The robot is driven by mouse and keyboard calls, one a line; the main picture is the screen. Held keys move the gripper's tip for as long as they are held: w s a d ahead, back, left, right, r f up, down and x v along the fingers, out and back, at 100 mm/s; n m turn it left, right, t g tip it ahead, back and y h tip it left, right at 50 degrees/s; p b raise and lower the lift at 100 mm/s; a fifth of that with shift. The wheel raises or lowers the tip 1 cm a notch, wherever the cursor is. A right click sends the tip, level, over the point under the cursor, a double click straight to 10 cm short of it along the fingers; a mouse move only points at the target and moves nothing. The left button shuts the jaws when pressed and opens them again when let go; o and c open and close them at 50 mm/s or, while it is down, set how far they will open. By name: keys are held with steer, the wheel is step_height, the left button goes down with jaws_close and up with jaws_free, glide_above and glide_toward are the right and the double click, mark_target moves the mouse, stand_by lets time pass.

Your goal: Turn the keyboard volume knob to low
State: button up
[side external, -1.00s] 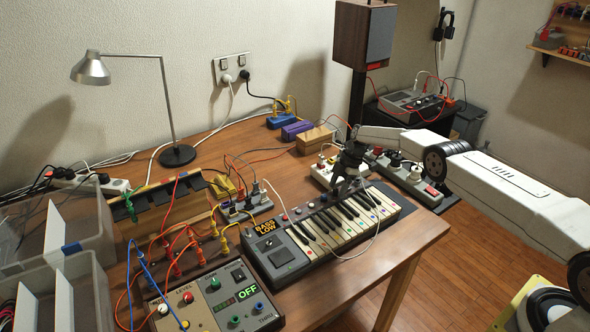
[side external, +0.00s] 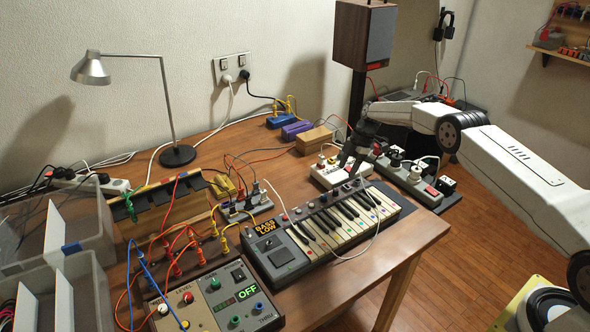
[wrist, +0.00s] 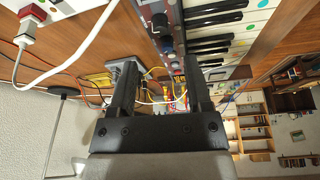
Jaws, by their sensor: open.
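The keyboard (side external: 277,256) lies on the wooden table, with a "BASS LOW" label at its left end. A row of small knobs and buttons (side external: 311,207) runs along its back edge; I cannot read which is the volume knob or its setting. My gripper (side external: 350,170) is open and empty, pointing down just behind the far right part of the keyboard. In the wrist view, the open fingers (wrist: 162,68) frame the space beside the keyboard's panel. A round knob (wrist: 160,20) shows there ahead of the fingers, apart from them.
A white cable (side external: 375,235) loops across the keys. A control box (side external: 215,300) reading "OFF" is at front left. The table's right front corner is clear.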

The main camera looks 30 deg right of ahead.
mark_target(337, 190)
steer(key=shift+c, duration=0.2)
steer(key=shift+c, duration=1.2)
steer(key=n, duration=1)
steer(key=s+n+t, duration=0.1)
steer(key=n, duration=2)
steer(key=shift+s+a+t+h, duration=0.15)
steer(key=shift+a+t+h, duration=0.15)
steer(key=shift+x, duration=3.85)
